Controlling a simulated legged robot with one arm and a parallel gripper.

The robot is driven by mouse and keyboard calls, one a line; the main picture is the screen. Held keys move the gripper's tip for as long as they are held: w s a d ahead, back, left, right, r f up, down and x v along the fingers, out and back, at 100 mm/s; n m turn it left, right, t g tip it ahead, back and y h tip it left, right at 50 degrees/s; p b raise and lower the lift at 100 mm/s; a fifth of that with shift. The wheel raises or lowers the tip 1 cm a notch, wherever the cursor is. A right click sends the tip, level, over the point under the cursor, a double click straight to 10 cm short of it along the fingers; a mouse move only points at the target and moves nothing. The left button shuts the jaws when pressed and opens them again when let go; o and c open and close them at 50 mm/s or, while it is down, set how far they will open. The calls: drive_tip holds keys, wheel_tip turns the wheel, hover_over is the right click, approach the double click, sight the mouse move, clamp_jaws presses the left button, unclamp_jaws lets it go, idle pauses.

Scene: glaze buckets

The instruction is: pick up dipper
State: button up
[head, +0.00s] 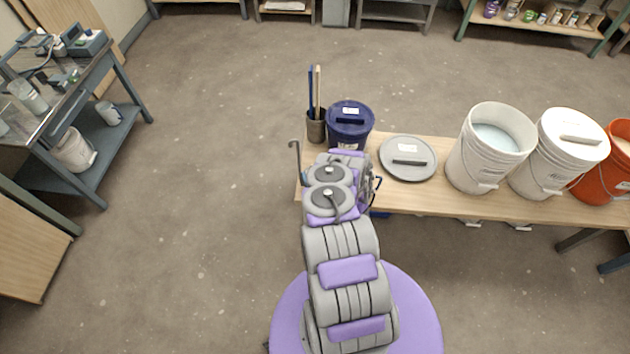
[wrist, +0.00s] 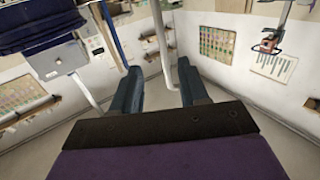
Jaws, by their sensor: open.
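The dipper (head: 296,160) shows in the head view as a thin grey upright handle with a hooked top, at the left end of the wooden bench. My arm hides its lower part. In the wrist view my gripper (wrist: 158,66) is open, with its two dark fingers apart. A pale grey rod (wrist: 160,38), which looks like the dipper's handle, passes between or just beyond the fingers; I cannot tell whether it touches them.
A navy lidded bucket (head: 349,126) and a dark pot (head: 316,126) of sticks stand just behind my arm. To the right on the bench (head: 437,203) are a grey lid (head: 408,160), an open white bucket (head: 480,163), a lidded white bucket (head: 545,165) and an orange bucket (head: 607,175).

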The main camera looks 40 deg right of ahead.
drive_tip(key=b+x, duration=0.4)
drive_tip(key=x, duration=0.8)
drive_tip(key=shift+w+b, duration=0.3)
drive_tip(key=shift+w, duration=0.15)
drive_tip(key=shift+f, duration=0.15)
drive_tip(key=shift+c, duration=0.2)
clamp_jaws()
idle(0.5)
